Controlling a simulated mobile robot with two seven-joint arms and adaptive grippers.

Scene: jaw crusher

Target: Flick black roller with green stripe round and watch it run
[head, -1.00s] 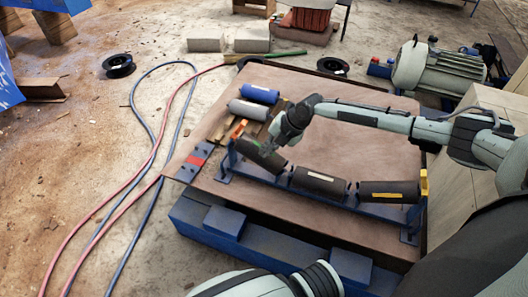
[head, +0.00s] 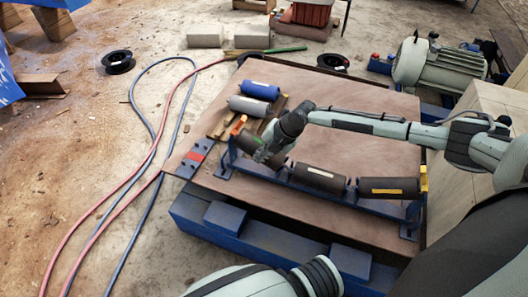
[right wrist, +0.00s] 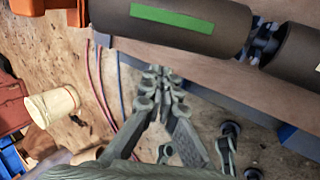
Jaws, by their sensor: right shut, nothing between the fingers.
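The black roller with green stripe (head: 243,144) is the leftmost of three dark rollers on the blue frame in the head view, partly hidden by my right gripper (head: 262,156). In the right wrist view the roller (right wrist: 215,25) lies across the top, its green stripe (right wrist: 178,18) facing the camera. My right gripper (right wrist: 160,80) is shut and empty, its fingertips just below the roller in that view. Whether they touch it I cannot tell. My left gripper is out of view.
Two more dark rollers, one middle (head: 320,178) and one right (head: 388,190), share the blue frame (head: 300,187). A blue roller (head: 260,91) and a grey roller (head: 249,106) lie behind on the brown board (head: 365,120). Red and blue hoses (head: 157,150) run along the floor at left.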

